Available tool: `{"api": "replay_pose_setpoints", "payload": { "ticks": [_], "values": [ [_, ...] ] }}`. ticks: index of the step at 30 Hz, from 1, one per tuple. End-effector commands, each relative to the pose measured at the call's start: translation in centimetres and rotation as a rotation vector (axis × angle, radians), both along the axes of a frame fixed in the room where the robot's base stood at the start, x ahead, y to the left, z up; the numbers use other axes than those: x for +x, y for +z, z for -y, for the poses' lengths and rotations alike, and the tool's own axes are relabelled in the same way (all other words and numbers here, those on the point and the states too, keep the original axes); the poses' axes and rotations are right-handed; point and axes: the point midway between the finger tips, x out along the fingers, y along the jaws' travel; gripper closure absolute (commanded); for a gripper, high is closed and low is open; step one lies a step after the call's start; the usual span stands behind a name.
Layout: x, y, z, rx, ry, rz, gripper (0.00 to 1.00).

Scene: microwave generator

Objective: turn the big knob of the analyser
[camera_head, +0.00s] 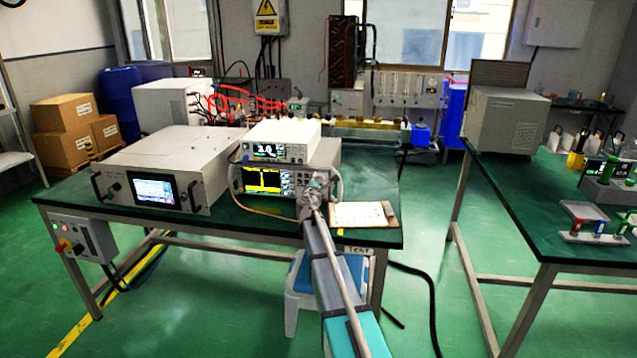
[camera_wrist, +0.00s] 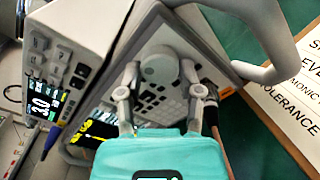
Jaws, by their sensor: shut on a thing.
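The analyser (camera_head: 262,180) stands on the green table under a smaller white instrument, with a yellow trace on its dark screen. In the wrist view its grey front panel (camera_wrist: 188,48) is tilted and fills the middle. The big knob (camera_wrist: 162,64) is a pale grey disc on that panel. My gripper (camera_wrist: 160,74) has one fingertip at each side of the knob and is shut on it.
A white instrument (camera_head: 280,140) sits on the analyser. A grey handle (camera_wrist: 262,40) curves out close by my gripper. A clipboard (camera_head: 362,214) lies to the right on the table. A larger box with a screen (camera_head: 158,165) stands to the left.

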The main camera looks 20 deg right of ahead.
Motion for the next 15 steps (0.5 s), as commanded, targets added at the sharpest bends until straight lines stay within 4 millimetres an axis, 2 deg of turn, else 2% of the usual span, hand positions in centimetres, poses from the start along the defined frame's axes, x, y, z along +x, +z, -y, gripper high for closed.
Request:
{"api": "replay_pose_setpoints", "payload": {
  "ticks": [1,2,7,15],
  "values": [
    [0.13,0.03,0.09,0.000,0.000,0.000,1.00],
    [0.13,0.02,0.10,0.000,0.000,0.000,0.51],
    [0.09,0.02,0.09,0.000,-0.001,0.001,0.19],
    [0.04,0.01,0.05,0.001,-0.001,0.001,0.18]
  ]
}}
